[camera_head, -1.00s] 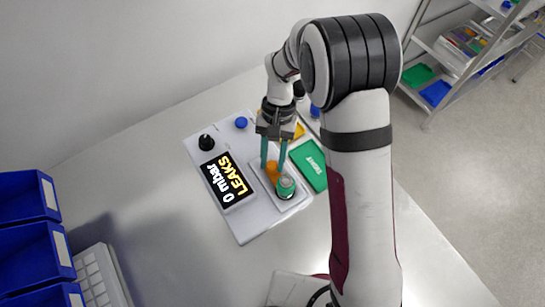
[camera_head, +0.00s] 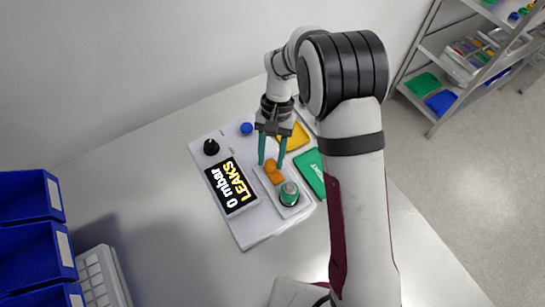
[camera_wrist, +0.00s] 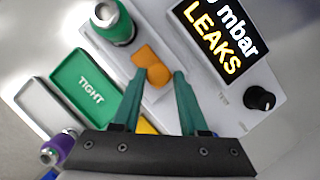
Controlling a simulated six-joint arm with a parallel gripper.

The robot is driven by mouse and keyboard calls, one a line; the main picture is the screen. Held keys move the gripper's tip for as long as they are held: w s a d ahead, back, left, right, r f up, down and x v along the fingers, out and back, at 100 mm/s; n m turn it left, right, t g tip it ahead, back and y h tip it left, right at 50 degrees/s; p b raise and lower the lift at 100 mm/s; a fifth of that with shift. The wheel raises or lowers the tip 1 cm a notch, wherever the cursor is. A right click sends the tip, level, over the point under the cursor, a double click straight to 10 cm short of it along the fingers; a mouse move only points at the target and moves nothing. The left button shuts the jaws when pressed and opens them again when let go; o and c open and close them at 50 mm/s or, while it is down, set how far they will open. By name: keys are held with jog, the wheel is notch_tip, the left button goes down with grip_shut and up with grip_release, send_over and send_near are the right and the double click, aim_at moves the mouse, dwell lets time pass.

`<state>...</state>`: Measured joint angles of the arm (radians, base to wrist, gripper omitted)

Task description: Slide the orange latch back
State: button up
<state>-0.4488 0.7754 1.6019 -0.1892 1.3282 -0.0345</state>
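The orange latch (camera_head: 273,172) sits on a raised light plate of the test station, beside a green cylindrical part (camera_head: 289,193). In the wrist view the latch (camera_wrist: 150,59) shows as two orange blocks in line, just past and partly between the fingertips. My gripper (camera_head: 271,164) points down over the latch, its two teal fingers apart. The wrist view shows my gripper (camera_wrist: 160,74) with a gap between fingers and latch; whether a finger touches it I cannot tell. The display (camera_head: 231,186) reads "0 mbar LEAKS".
A black knob (camera_head: 211,147) and a blue button (camera_head: 246,128) stand on the station. A green "TIGHT" tray (camera_wrist: 86,85) and a yellow tray (camera_head: 295,137) lie alongside. A purple part (camera_wrist: 60,148) is near the grey tray (camera_wrist: 40,105). Blue bins (camera_head: 28,245) stand at the left.

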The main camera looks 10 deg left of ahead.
jog(key=o, duration=0.4)
jog(key=v, duration=1.6)
jog(key=shift+f, duration=0.1)
